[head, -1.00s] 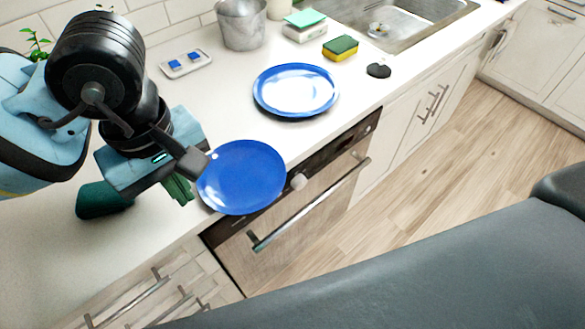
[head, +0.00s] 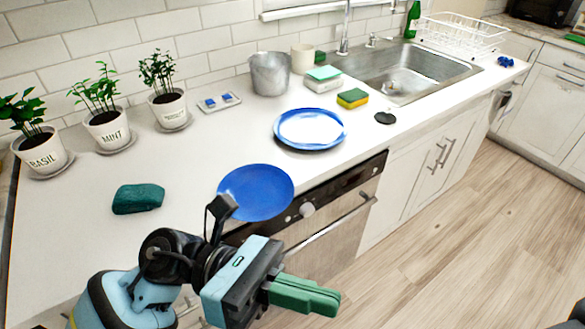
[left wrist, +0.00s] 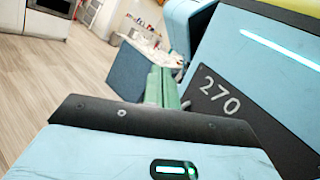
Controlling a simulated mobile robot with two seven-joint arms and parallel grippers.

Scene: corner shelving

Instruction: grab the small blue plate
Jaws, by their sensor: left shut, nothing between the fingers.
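The small blue plate (head: 262,194) sits at the front edge of the counter, above the oven, and seems to overhang it. The lower left of its rim is partly hidden by a dark part of my left arm. My left gripper (head: 338,302) has green fingers that are shut and empty. It is in front of and below the counter edge, apart from the plate, to its lower right in the head view. The shut fingers also show in the left wrist view (left wrist: 160,86), where no plate is visible. My right gripper is not in view.
A larger blue-rimmed plate (head: 312,129) lies farther back on the counter (head: 205,150). A green cloth-like item (head: 138,198) lies to the left. Potted herbs (head: 106,125), a metal pot (head: 270,74) and sponges (head: 352,98) stand behind. Below are the oven (head: 335,225) and open wooden floor.

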